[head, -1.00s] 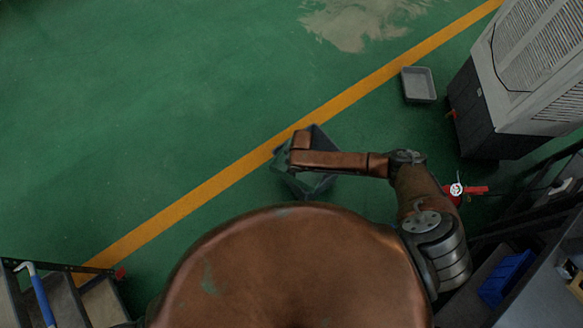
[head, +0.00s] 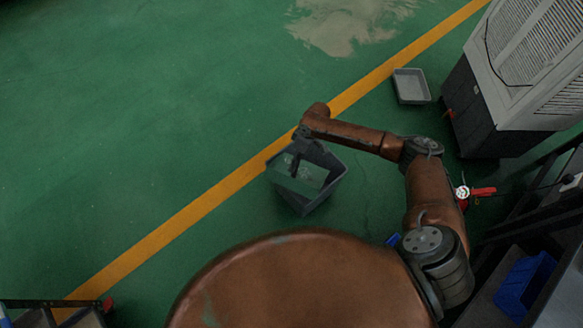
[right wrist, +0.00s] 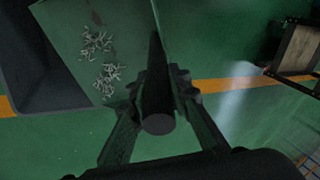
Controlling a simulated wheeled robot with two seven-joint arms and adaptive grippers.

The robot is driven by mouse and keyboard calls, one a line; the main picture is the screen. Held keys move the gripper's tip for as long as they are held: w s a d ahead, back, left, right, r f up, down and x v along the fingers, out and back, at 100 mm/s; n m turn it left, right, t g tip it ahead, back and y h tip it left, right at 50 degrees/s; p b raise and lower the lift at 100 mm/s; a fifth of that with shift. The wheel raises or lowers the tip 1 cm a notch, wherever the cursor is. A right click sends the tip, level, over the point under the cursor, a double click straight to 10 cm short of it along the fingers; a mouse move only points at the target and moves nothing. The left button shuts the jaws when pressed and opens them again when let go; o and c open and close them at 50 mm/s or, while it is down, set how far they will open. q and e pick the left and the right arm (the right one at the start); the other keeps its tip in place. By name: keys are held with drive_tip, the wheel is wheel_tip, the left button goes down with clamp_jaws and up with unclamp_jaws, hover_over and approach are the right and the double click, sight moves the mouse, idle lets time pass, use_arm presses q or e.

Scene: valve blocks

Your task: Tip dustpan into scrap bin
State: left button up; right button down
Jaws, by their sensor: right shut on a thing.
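The green dustpan (head: 308,177) is over the opening of the dark grey scrap bin (head: 326,193) in the head view. In the right wrist view the dustpan (right wrist: 72,18) shows at upper left, with several small pale metal scraps (right wrist: 108,78) on it. The bin's dark wall (right wrist: 30,65) lies beside and beyond it. My right gripper (head: 298,150) is shut on the dustpan's dark handle (right wrist: 157,75), above the bin. I cannot tell whether the pan touches the bin's rim. My left gripper is out of view.
A grey tray (head: 411,87) lies on the green floor near a large white and black cooler unit (head: 515,80). A yellow line (head: 190,212) crosses the floor. A blue bin (head: 524,285) sits at lower right.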

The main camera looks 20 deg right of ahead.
use_arm(q)
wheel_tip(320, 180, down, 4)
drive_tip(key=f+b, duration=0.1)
drive_tip(key=b, duration=0.4)
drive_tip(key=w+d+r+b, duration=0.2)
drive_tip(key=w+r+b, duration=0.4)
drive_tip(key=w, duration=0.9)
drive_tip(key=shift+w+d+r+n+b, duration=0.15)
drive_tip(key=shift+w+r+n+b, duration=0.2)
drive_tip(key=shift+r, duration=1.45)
use_arm(e)
drive_tip(key=w+d+r+g+y, duration=0.2)
drive_tip(key=w+d+g+y, duration=0.1)
drive_tip(key=w+d, duration=0.3)
drive_tip(key=shift+w+d+y, duration=0.15)
drive_tip(key=shift+d+y, duration=0.15)
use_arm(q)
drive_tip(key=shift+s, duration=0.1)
